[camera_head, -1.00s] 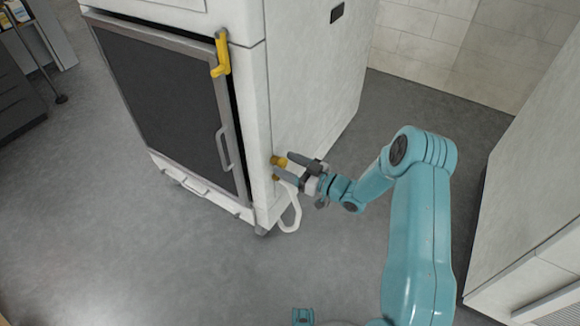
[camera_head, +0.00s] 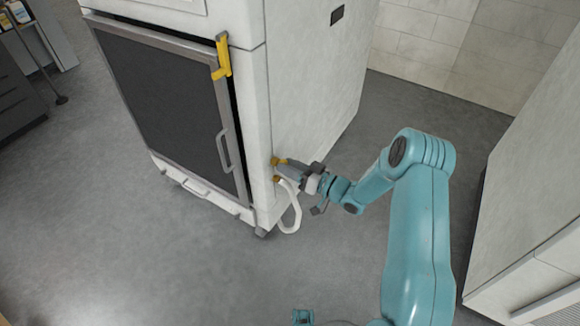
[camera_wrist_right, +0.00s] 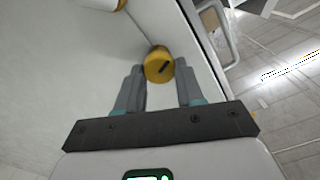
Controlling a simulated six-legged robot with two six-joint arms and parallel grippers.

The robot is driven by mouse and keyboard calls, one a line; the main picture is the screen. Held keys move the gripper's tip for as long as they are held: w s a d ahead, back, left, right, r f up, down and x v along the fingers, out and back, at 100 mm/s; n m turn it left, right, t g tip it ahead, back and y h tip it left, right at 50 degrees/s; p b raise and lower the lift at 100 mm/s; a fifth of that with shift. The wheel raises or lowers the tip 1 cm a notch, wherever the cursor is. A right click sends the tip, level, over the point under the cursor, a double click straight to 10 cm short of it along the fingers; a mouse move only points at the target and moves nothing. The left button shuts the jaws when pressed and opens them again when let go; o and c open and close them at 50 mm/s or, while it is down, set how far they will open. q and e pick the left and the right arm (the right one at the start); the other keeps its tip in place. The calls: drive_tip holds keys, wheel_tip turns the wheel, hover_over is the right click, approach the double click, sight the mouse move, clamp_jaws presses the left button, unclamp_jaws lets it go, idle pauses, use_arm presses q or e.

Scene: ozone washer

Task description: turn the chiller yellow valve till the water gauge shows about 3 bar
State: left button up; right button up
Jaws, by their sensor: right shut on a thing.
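The yellow valve (camera_head: 280,161) sticks out low on the side of the white chiller cabinet (camera_head: 310,90), near its front corner. My right gripper (camera_head: 285,166) is at the valve, its fingers pointing at the cabinet side. In the right wrist view, the round yellow valve knob (camera_wrist_right: 158,62), with a dark slot on its face, sits between the two grey fingertips. The right gripper (camera_wrist_right: 160,77) is shut on it. No water gauge can be made out in either view.
A second yellow fitting (camera_head: 276,178) with a looping white hose (camera_head: 295,212) sits just below the valve. The cabinet's dark door (camera_head: 165,105) has a yellow latch (camera_head: 222,56). Another white unit (camera_head: 535,220) stands at right. Grey floor (camera_head: 150,250) is clear in front.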

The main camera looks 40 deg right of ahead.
drive_tip(key=o, duration=1)
drive_tip(key=shift+o, duration=0.2)
drive_tip(key=shift+s, duration=0.15)
drive_tip(key=p+v, duration=0.3)
drive_tip(key=v, duration=1.3)
drive_tip(key=shift+s, duration=0.1)
